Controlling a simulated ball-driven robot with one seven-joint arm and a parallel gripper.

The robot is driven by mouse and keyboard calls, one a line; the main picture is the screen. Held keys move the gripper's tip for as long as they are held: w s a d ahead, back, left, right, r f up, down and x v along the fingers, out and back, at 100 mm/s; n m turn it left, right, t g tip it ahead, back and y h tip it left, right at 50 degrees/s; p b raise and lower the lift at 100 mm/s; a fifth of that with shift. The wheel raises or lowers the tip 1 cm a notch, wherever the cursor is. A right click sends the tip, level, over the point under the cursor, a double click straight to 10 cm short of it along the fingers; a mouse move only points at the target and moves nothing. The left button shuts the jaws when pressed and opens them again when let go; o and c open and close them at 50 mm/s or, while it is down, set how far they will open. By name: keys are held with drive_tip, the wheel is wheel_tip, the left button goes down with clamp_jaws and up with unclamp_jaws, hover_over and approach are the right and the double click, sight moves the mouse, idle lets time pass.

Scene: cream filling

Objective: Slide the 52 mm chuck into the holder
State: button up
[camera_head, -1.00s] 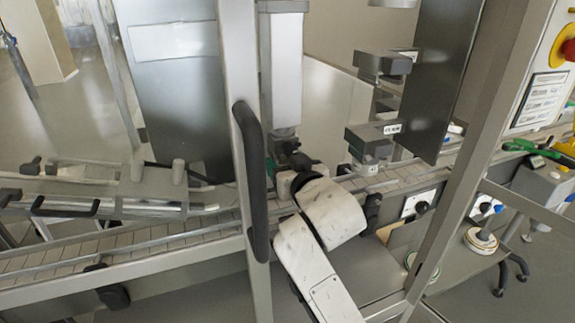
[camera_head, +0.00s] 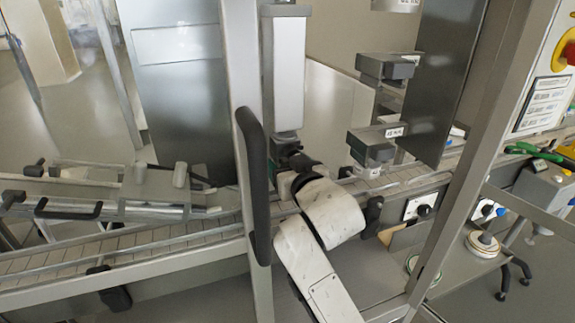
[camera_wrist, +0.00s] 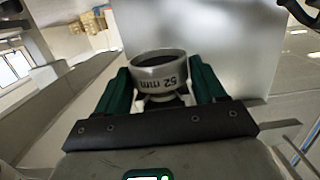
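The chuck (camera_wrist: 146,80) is a grey metal ring marked "52 mm", upside down in the wrist view. It sits between the two green fingers of my gripper (camera_wrist: 158,70), which is shut on it. In the head view my gripper (camera_head: 277,163) is beside the conveyor, at the foot of a pale vertical column (camera_head: 289,75). A grey fitting (camera_head: 286,136) hangs under this column, just above my gripper; I cannot tell if it is the holder. The chuck is mostly hidden there, and I cannot tell if it touches the fitting.
A frame post with a black handle (camera_head: 254,170) stands close left of my arm. Two grey boxes (camera_head: 386,68) (camera_head: 373,143) and a dark panel (camera_head: 437,85) are to the right. The conveyor (camera_head: 135,240) runs across, with a metal unit (camera_head: 150,192) on its left.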

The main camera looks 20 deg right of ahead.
drive_tip(key=o, duration=0.4)
drive_tip(key=shift+f, duration=0.1)
drive_tip(key=shift+s, duration=0.1)
drive_tip(key=s, duration=0.3)
drive_tip(key=s+r, duration=0.1)
drive_tip(key=s, duration=0.6)
drive_tip(key=shift+s+r, duration=0.25)
drive_tip(key=shift+r, duration=0.1)
